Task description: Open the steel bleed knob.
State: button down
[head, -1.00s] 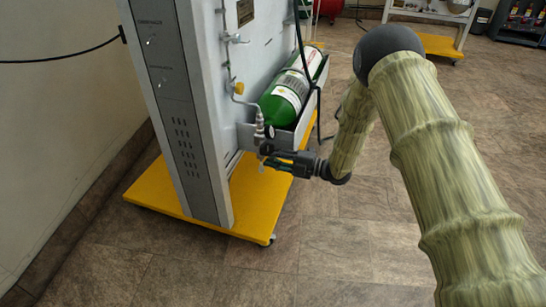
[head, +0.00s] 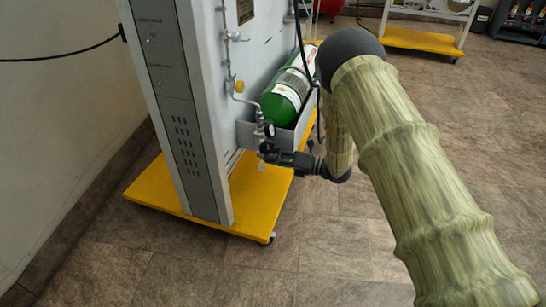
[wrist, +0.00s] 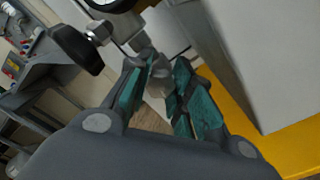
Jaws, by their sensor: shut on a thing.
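The steel bleed knob (wrist: 160,68) is at the lower end of the steel fitting in the wrist view, between my teal-padded fingertips and partly hidden by them. My gripper (wrist: 166,72) is shut on it. In the head view my gripper (head: 268,153) is at the lower right side of the grey panel, just below the pipe and gauge. The knob is too small and covered to make out there. How far the knob is turned cannot be told.
A black knob (wrist: 76,48) sits close beside the fitting in the wrist view, near a gauge (wrist: 108,4). A green cylinder (head: 285,97) lies in a tray behind my gripper. The grey panel (head: 185,120) stands on a yellow base (head: 255,205). Floor in front is clear.

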jog(key=shift+n, duration=0.8)
jog(key=c, duration=1.2)
grip_release()
jog(key=v, duration=1.2)
jog(key=shift+d+f, duration=0.1)
